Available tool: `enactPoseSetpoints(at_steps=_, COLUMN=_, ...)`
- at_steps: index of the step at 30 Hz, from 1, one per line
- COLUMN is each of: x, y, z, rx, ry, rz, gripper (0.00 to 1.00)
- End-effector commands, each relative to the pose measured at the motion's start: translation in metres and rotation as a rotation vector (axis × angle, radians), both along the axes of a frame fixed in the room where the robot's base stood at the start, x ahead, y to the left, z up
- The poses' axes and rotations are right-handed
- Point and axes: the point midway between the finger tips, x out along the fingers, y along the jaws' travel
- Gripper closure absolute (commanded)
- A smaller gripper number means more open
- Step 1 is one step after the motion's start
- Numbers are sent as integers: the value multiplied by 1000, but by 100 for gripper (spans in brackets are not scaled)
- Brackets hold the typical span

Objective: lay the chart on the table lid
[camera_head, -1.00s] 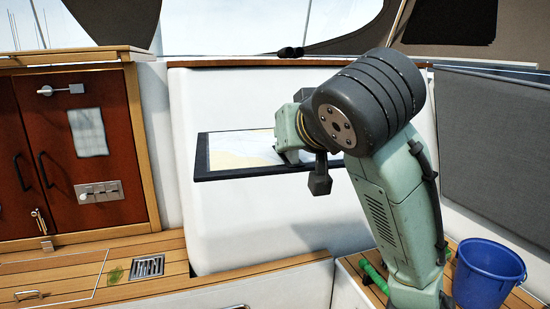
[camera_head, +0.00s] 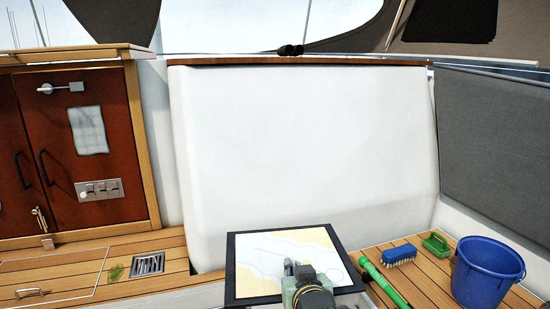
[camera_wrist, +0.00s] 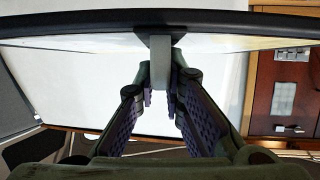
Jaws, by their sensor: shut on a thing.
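The chart (camera_head: 262,252) is a flat board with a black border and a white and sand-coloured face. It is low in the middle of the head view, face up. My gripper (camera_head: 292,269) is at its near part, shut on the chart's grey handle. In the wrist view the chart's dark edge (camera_wrist: 80,22) runs across the top, and my gripper (camera_wrist: 161,88) has its fingers on both sides of the handle. I cannot make out the table lid in either view; whether the chart touches anything beneath is hidden.
A blue bucket (camera_head: 487,278), a blue brush (camera_head: 399,255), a green scrubber (camera_head: 437,243) and a green tube (camera_head: 383,283) are on the right-hand wooden bench. A white moulded wall (camera_head: 300,150) stands behind the chart. A drain grate (camera_head: 148,264) is in the left-hand bench.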

Motion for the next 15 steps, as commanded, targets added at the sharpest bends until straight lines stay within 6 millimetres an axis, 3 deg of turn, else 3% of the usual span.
enactPoseSetpoints(at_steps=1, x=1, y=0, z=-18, rx=10, ry=7, rz=-5, gripper=100)
enactPoseSetpoints(at_steps=8, x=7, y=-5, z=-90, rx=9, ry=9, rz=-30, gripper=100)
enactPoseSetpoints(at_steps=11, x=10, y=-6, z=-132, rx=9, ry=13, rz=-41, gripper=100)
enactPoseSetpoints(at_steps=15, x=16, y=-11, z=-213, rx=8, ry=18, rz=-66, gripper=100)
